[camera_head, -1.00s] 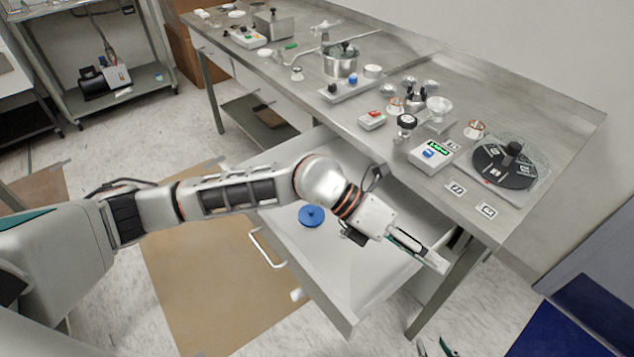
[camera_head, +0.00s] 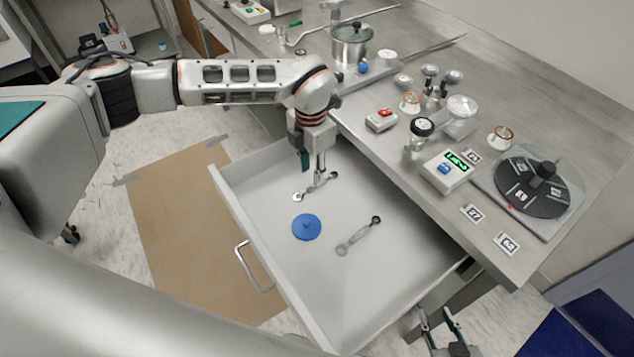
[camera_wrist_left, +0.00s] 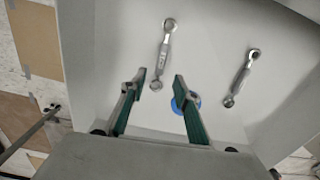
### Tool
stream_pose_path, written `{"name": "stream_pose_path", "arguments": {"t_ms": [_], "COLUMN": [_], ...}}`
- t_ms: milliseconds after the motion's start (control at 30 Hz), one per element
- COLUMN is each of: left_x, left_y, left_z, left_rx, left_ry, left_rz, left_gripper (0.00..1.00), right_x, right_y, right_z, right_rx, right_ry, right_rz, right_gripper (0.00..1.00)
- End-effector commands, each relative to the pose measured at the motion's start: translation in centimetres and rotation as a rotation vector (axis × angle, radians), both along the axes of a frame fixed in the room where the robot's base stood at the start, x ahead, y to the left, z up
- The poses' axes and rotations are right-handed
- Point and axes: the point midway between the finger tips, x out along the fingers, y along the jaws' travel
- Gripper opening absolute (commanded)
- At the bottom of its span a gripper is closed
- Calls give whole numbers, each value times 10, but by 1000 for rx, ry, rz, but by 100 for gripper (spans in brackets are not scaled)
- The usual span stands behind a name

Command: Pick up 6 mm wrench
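Two metal wrenches lie in the open white drawer. The nearer-to-gripper wrench (camera_head: 316,187) also shows in the left wrist view (camera_wrist_left: 164,54), upright in the picture, just ahead of the fingertips. The other wrench (camera_head: 358,236) lies apart and also shows in the left wrist view (camera_wrist_left: 242,78). Their size markings are too small to read. My left gripper (camera_head: 314,166) points down over the drawer; its green fingers (camera_wrist_left: 160,78) are open and empty. My right gripper (camera_head: 439,318) is open and empty at the bottom edge of the head view, beside the drawer's front right.
A blue round lid (camera_head: 307,228) lies in the drawer (camera_head: 390,285) and is partly hidden by a finger in the wrist view. The metal bench (camera_head: 400,170) overhangs the drawer's back, holding a pot (camera_head: 351,45), a digital scale (camera_head: 447,170) and a dark round plate (camera_head: 533,184).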

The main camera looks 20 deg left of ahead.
Motion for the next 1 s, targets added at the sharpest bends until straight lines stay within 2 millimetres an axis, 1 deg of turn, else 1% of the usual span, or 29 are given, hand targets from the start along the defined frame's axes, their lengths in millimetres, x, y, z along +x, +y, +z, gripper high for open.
{"name": "stream_pose_path", "arguments": {"t_ms": [67,167,300,400,500,700,733,767,800,833,1000], "left_x": [-1,-2,-4,-3,-3,-3,-3,-3,-3,-3,-3], "left_y": [0,1,1,1,1,1,1,1,1,1,1], "left_z": [-8,-20,-41,-51,-56,-56,-56,-55,-55,-55,-55], "left_rx": [-1,-1,-1,-1,-2,-1,-1,-1,-1,-1,-2], "left_ry": [2,2,3,0,0,0,0,0,0,0,-1], "left_rz": [1,0,1,0,-1,-1,-1,-1,-1,-1,-1], "left_gripper": [31,31,31,31,31,31,26,18,8,0,0], "right_x": [-2,-1,4,8,9,9,9,9,9,8,7], "right_y": [0,0,0,0,1,0,0,0,0,0,0], "right_z": [-3,-1,3,7,9,9,9,9,9,8,6], "right_rx": [-1,-1,1,2,3,3,3,3,3,3,2], "right_ry": [6,4,-8,-17,-21,-21,-21,-21,-20,-19,-14], "right_rz": [1,0,0,-1,-1,-1,-1,-1,-1,-1,-1], "right_gripper": [31,31,31,31,31,31,31,31,31,31,31]}}
